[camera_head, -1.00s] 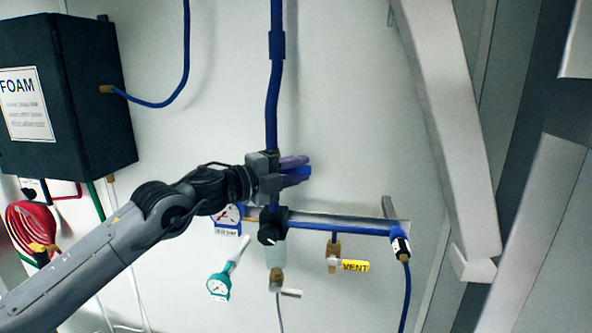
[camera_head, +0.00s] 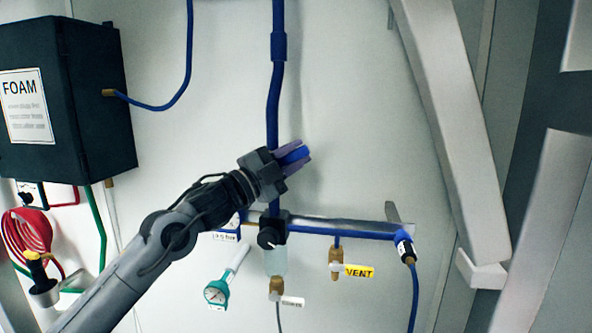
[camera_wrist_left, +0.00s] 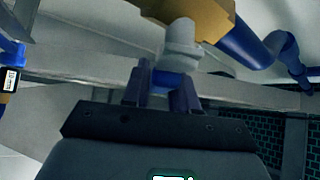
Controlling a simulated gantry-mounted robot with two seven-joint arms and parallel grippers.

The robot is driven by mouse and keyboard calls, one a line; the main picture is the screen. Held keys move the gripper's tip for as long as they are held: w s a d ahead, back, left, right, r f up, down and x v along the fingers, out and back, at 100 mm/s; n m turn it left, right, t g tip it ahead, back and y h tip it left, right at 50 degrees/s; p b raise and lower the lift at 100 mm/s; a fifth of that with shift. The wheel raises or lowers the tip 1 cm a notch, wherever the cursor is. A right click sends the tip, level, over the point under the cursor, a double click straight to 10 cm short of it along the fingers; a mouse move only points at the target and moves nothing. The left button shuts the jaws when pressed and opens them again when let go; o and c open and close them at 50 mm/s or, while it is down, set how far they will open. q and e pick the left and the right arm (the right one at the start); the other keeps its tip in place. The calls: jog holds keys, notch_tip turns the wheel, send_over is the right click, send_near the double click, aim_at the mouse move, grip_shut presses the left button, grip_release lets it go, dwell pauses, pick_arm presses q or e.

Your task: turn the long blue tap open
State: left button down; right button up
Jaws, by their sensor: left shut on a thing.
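The long blue tap's handle (camera_head: 294,155) shows as a blue bar between the purple-grey fingers of my left gripper (camera_head: 296,158), in front of the vertical blue pipe (camera_head: 272,105). The gripper is shut on it, and the bar slants up to the right. In the left wrist view, my gripper's fingers (camera_wrist_left: 163,85) stand on either side of the blue handle (camera_wrist_left: 169,79). A pale grey stem (camera_wrist_left: 182,45) and a brass tap body (camera_wrist_left: 190,14) sit just beyond it. In the head view my gripper hides most of the tap body. My right gripper is not in view.
A black FOAM box (camera_head: 90,90) hangs at left. A grey beam (camera_head: 455,130) slants at right. The wall above right is bare.

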pick_arm(q)
jog(key=shift+w+a+r+n+t+b, duration=0.1)
jog(key=shift+a+r+n+t+b, duration=0.2)
jog(key=shift+n+t, duration=0.5)
jog(key=shift+r, duration=0.1)
jog(key=c, duration=1)
grip_release()
jog(key=shift+o, duration=0.2)
